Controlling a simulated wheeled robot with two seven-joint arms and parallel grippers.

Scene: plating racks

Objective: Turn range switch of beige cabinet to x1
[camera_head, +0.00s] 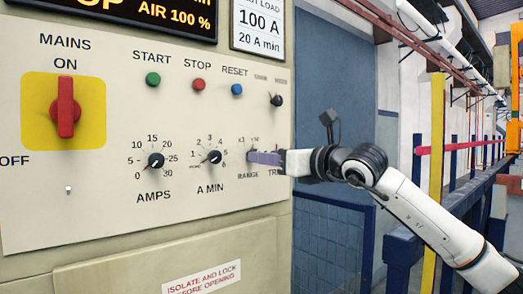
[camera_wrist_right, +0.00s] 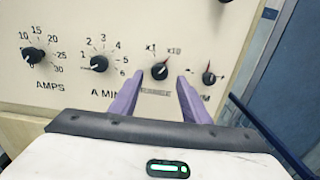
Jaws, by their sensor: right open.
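The beige cabinet (camera_head: 110,225) fills the left of the head view. Its range switch (camera_wrist_right: 160,72) is a small black knob with a red pointer, between the marks x1 on the left and x10 on the right. The pointer appears to lean up and right, towards x10. My right gripper (camera_head: 265,158) has purple fingers and is open in front of the RANGE label; it hides most of the switch in the head view. In the right wrist view the gripper (camera_wrist_right: 160,95) has one finger to each side of the switch; contact cannot be told. My left gripper is not in view.
The A MIN knob (camera_head: 214,157) and AMPS knob (camera_head: 156,160) sit left of the range switch. A TRIM knob (camera_wrist_right: 209,78) is close on its right. Start, stop and reset buttons are above, with a red mains switch (camera_head: 66,107) at left.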

